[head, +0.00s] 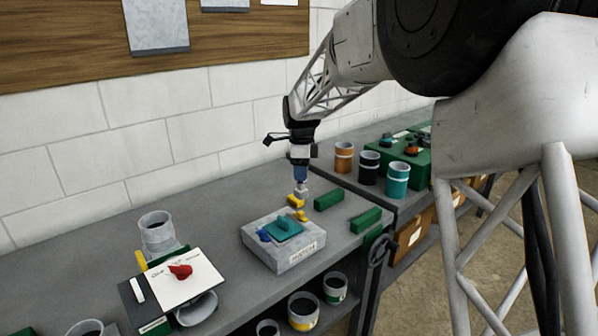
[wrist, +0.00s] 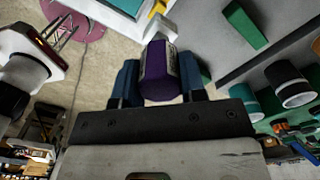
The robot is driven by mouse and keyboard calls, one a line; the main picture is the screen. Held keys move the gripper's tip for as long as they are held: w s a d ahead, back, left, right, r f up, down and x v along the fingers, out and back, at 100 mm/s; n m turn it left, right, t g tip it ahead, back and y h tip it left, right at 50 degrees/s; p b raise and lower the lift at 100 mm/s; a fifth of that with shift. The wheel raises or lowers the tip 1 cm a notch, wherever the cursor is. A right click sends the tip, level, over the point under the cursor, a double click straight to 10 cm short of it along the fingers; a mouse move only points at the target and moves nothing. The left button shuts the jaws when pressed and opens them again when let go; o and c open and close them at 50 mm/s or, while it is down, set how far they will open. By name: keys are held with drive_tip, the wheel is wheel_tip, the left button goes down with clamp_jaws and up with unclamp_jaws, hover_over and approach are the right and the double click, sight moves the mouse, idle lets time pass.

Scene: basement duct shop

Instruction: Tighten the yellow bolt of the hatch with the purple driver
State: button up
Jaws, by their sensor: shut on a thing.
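The hatch is a teal plate (head: 286,228) on a light grey block (head: 283,259) on the bench. A blue bolt (head: 264,236) sits at its left side. Yellow parts show at its far right side, the yellow bolt (head: 301,215) among them. My gripper (head: 300,176) is above that corner, pointing down. In the wrist view its blue fingers are shut on the purple driver (wrist: 158,75). The driver's pale grey end (wrist: 162,27) points towards a yellow part (wrist: 158,7) by the block. I cannot tell whether the end touches the bolt.
Two green blocks (head: 328,198) (head: 366,219) lie right of the hatch. Orange, black and teal cups (head: 397,180) stand on the right bench. A white pad (head: 173,279) with a red object and a grey cup (head: 157,232) are at the left. Bench between them and the wall is clear.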

sight(301, 190)
drive_tip(key=shift+f, duration=0.25)
drive_tip(key=shift+f, duration=2.25)
drive_tip(key=shift+f, duration=1)
idle(0.5)
idle(0.4)
